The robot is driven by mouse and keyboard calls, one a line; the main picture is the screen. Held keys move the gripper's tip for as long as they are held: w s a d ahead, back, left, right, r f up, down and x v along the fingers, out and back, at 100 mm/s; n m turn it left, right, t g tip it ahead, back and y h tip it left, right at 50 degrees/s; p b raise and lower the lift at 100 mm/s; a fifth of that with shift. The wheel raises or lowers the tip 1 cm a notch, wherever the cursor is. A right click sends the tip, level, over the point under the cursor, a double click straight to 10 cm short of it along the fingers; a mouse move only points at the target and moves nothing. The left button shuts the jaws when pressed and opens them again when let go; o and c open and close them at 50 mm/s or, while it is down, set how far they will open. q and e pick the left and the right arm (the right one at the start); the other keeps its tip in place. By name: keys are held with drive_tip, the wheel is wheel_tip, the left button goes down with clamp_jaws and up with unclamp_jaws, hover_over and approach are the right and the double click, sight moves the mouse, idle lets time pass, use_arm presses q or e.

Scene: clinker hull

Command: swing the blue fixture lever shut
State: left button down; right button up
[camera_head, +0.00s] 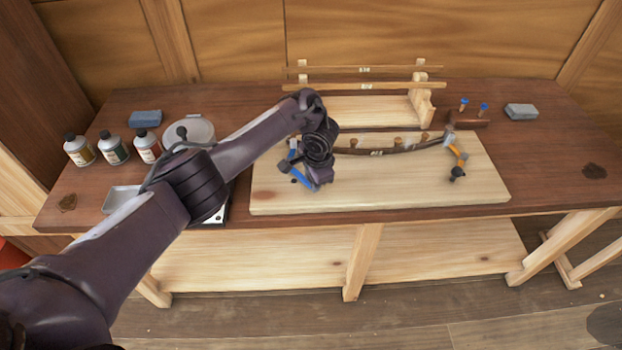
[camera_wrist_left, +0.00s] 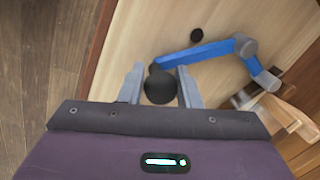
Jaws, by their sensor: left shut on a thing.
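The blue fixture lever (camera_wrist_left: 208,53) shows in the left wrist view, with a bent blue arm, a grey pivot and a black ball knob (camera_wrist_left: 160,87) at its end. In the head view the blue lever (camera_head: 291,161) is at the left end of the pale board, partly hidden by my left arm. My left gripper (camera_wrist_left: 161,88) is shut on the black knob, one finger on each side of it. In the head view my left gripper (camera_head: 318,182) is low over the board's left part. My right gripper is not in view.
The pale board (camera_head: 400,190) carries a curved dark strip (camera_head: 395,149) and an orange lever (camera_head: 457,158) at its right. A wooden rack (camera_head: 370,108) stands behind. Several bottles (camera_head: 114,147), a round container (camera_head: 200,130) and a blue block (camera_head: 145,118) are at the left.

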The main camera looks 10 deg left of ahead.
use_arm(q)
drive_tip(key=shift+w+d+r, duration=0.1)
drive_tip(key=shift+d+r, duration=0.05)
drive_tip(key=c, duration=1.1)
unclamp_jaws()
drive_tip(key=shift+r, duration=0.1)
drive_tip(key=r, duration=0.4)
drive_tip(key=shift+s+d, duration=0.25)
drive_tip(key=shift+d, duration=0.05)
drive_tip(key=r, duration=0.1)
drive_tip(key=p, duration=0.1)
drive_tip(key=r, duration=0.1)
drive_tip(key=shift+s+d+r+p, duration=0.15)
drive_tip(key=shift+s+r+p, duration=0.1)
drive_tip(key=shift+r+p, duration=0.15)
drive_tip(key=shift+s+r+p, duration=0.1)
drive_tip(key=shift+r+p, duration=0.2)
drive_tip(key=shift+f, duration=0.1)
